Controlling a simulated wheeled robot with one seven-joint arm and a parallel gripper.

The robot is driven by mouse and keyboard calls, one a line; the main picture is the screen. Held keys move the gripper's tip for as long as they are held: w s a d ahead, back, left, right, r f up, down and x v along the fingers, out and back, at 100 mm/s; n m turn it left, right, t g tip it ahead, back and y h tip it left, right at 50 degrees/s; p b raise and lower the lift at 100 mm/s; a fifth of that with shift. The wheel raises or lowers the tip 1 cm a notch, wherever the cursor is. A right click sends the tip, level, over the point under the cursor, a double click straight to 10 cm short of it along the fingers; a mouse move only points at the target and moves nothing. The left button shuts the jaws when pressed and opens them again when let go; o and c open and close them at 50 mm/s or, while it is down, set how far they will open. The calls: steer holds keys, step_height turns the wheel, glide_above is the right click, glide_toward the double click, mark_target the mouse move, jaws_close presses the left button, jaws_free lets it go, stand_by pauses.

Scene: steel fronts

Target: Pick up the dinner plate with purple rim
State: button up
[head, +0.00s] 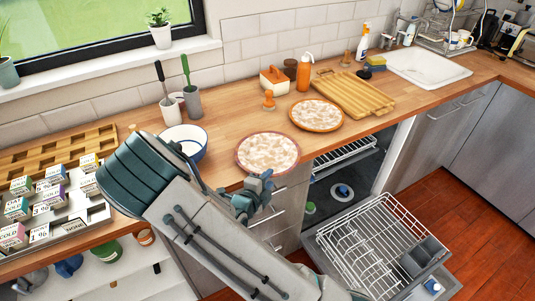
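The dinner plate with purple rim (267,153) lies flat on the wooden counter near its front edge. Its rim looks pinkish purple and its middle is mottled white and tan. A similar plate with an orange rim (317,114) lies behind it to the right. My gripper (256,186) is in front of the purple-rimmed plate, by the counter's front edge, and appears apart from the plate. The fingers are small and partly hidden by my arm, so their opening is unclear. I see nothing held in them.
A cutting board (352,94) lies at the back right. An open dishwasher with its rack (378,245) pulled out is below right. Several small cartons (55,196) stand on the left.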

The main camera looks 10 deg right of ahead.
steer(key=shift+a+p+x, duration=0.25)
steer(key=shift+p+x, duration=0.4)
steer(key=shift+x, duration=2)
steer(key=shift+w, duration=0.2)
jaws_close()
